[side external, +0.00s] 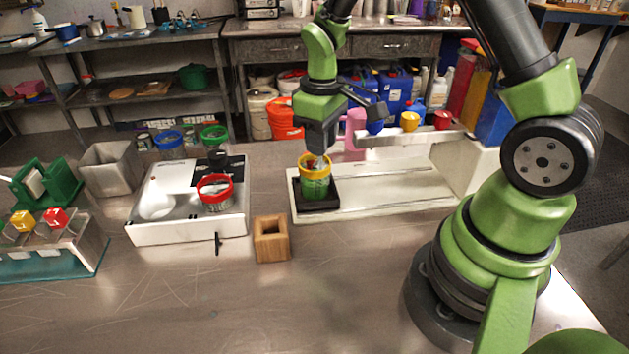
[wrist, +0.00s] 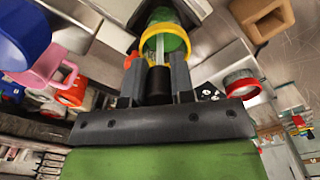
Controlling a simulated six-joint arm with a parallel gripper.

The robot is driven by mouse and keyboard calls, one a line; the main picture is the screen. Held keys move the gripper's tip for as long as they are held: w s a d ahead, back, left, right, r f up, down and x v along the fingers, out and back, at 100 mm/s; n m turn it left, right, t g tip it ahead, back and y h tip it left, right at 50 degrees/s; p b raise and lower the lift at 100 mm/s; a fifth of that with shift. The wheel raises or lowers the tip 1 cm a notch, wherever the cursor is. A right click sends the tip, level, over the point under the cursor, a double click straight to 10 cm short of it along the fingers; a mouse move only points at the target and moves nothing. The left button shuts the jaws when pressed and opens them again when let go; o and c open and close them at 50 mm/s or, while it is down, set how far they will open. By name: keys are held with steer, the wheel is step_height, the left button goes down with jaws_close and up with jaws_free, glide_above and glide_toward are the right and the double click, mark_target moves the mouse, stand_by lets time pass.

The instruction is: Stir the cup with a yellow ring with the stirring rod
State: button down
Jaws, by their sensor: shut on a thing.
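The cup with a yellow ring (side external: 316,188) is green and stands upright on a black square pad (side external: 331,204). My gripper (side external: 318,148) is directly above it, pointing down. In the wrist view my gripper (wrist: 157,82) is shut on the black handle of the stirring rod (wrist: 158,86). The rod's pale shaft runs into the mouth of the yellow-ringed cup (wrist: 174,40). In the side view the gripper and cup rim hide most of the rod. I cannot tell how deep its tip is or whether it touches the wall.
A cup with a red ring (side external: 215,198) stands on a white unit (side external: 190,231) to the left. Blue-ringed (side external: 168,142) and green-ringed (side external: 214,137) cups stand behind it. A wooden block with a square hole (side external: 272,246) is in front. The front tabletop is mostly clear.

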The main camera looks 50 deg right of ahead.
steer(key=shift+w+d, duration=0.1)
steer(key=shift+d, duration=0.15)
steer(key=shift+s+a, duration=0.2)
steer(key=shift+a, duration=0.45)
steer(key=shift+w+d, duration=0.15)
steer(key=shift+w, duration=0.45)
stand_by(0.4)
steer(key=shift+r, duration=3.75)
steer(key=shift+r, duration=0.1)
